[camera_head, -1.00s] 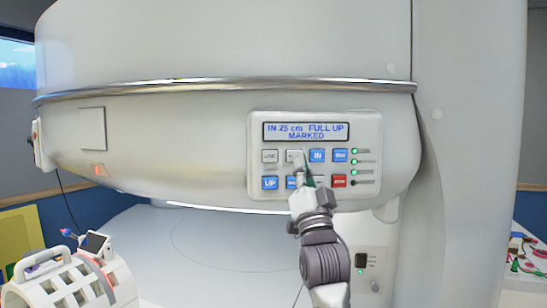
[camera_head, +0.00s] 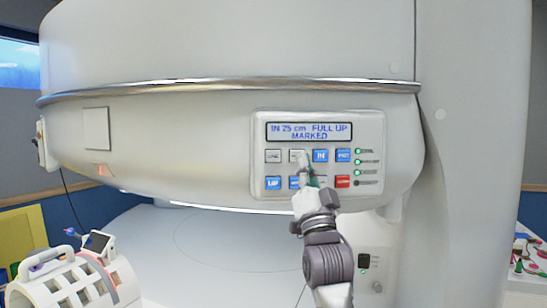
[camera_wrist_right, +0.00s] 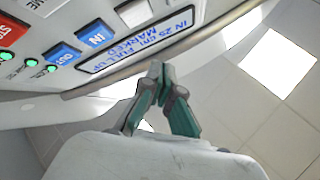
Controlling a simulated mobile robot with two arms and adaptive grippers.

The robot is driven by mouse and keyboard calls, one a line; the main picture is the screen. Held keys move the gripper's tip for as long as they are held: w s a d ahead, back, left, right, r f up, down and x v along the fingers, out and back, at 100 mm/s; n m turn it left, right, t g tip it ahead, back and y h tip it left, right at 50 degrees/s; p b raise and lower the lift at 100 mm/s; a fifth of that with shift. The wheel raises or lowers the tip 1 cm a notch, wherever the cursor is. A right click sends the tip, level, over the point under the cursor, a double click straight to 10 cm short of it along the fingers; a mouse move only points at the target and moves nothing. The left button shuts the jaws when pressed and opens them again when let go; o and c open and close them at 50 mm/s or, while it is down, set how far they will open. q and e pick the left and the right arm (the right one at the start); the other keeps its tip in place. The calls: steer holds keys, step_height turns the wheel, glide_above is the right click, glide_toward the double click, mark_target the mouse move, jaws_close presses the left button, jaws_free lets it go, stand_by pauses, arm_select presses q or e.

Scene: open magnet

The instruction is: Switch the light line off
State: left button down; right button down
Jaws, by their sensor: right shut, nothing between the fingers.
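The control panel (camera_head: 260,130) is on the front of the scanner's curved housing. Its display (camera_head: 309,131) reads "IN 25 cm FULL UP MARKED". A white button that seems to read LINE (camera_head: 273,156) is at the top left of the keys. A second white button (camera_head: 296,156) is right of it, then the blue IN button (camera_head: 320,156). My right gripper (camera_head: 306,161) is shut and empty, its tips over the panel just below the second white button. It also shows in the wrist view (camera_wrist_right: 157,72). I cannot tell whether it touches. My left gripper is out of view.
Three green lamps (camera_head: 358,162) are lit on the panel's right; the one below is dark. A small reddish glow (camera_head: 103,170) shows on the housing at left. A metal rail (camera_head: 230,86) runs above the panel. A white coil (camera_head: 75,283) sits at lower left.

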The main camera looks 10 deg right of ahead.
mark_target(275, 161)
stand_by(0.8)
steer(key=s+a+n+y+p, duration=0.1)
steer(key=a+n+p, duration=0.2)
steer(key=n, duration=0.7)
steer(key=s+a+n+y+p, duration=0.1)
steer(key=s+a+n+p, duration=0.1)
steer(key=n+p, duration=0.5)
steer(key=a+n, duration=0.1)
steer(key=n, duration=0.2)
steer(key=shift+a+n+y, duration=0.25)
steer(key=shift+n+y, duration=0.15)
steer(key=w+b, duration=0.5)
steer(key=w+d+b, duration=0.1)
steer(key=w+b, duration=0.2)
steer(key=shift+w+d+f, duration=0.1)
steer(key=shift+w+f, duration=0.05)
steer(key=shift+w, duration=0.15)
